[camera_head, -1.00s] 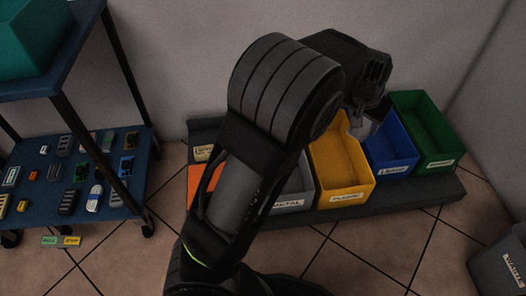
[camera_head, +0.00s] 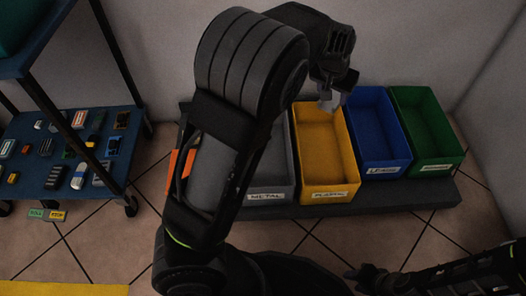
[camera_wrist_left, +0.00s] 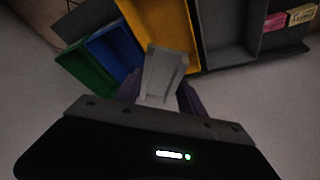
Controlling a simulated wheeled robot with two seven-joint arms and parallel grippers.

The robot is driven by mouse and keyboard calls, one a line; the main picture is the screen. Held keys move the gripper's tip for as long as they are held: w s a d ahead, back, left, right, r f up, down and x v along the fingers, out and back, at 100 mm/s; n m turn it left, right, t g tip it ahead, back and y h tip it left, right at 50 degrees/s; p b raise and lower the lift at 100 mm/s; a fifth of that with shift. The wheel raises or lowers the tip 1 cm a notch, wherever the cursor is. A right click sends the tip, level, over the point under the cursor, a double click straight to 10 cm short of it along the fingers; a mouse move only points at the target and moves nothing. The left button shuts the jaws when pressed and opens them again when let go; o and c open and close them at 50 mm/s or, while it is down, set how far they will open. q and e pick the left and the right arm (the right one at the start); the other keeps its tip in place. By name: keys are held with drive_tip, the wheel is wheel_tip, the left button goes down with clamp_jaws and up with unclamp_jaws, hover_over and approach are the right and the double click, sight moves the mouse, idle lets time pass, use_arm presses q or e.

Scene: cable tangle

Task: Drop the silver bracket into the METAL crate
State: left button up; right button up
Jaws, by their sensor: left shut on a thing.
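My left gripper (camera_head: 332,82) is shut on the silver bracket (camera_head: 328,101), a pale grey piece below the fingers. In the head view it overlaps the back right part of the yellow PLASTIC crate (camera_head: 322,190). In the left wrist view the bracket (camera_wrist_left: 163,75) sticks out between the fingers, against the yellow crate (camera_wrist_left: 160,22). The grey METAL crate (camera_head: 268,191) is just left of the yellow one, partly hidden by my left arm; it also shows in the wrist view (camera_wrist_left: 232,55). My right gripper (camera_head: 366,277) is low at the front right; its jaws are unclear.
A blue crate (camera_head: 390,168) and a green crate (camera_head: 436,163) stand to the right on the same dark platform (camera_head: 400,205). A blue shelf cart (camera_head: 30,180) with several small parts stands at the left.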

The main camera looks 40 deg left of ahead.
use_arm(q)
drive_tip(key=s+a+f+n+y, duration=0.1)
drive_tip(key=s+a+f+n, duration=0.1)
drive_tip(key=a+f, duration=0.7)
drive_tip(key=s+a+f+n+g+y, duration=0.1)
drive_tip(key=s+a+f+n, duration=0.1)
drive_tip(key=a+f+n, duration=0.3)
drive_tip(key=a+f, duration=0.3)
drive_tip(key=a, duration=0.4)
drive_tip(key=shift+s+a+f+n+y, duration=0.3)
drive_tip(key=shift+a+f+y, duration=0.05)
drive_tip(key=shift+f+y, duration=0.05)
drive_tip(key=shift+f+b, duration=0.15)
drive_tip(key=shift+b, duration=0.15)
wheel_tip(320, 180, down, 6)
drive_tip(key=b, duration=0.4)
drive_tip(key=shift+b, duration=0.3)
drive_tip(key=o, duration=1.5)
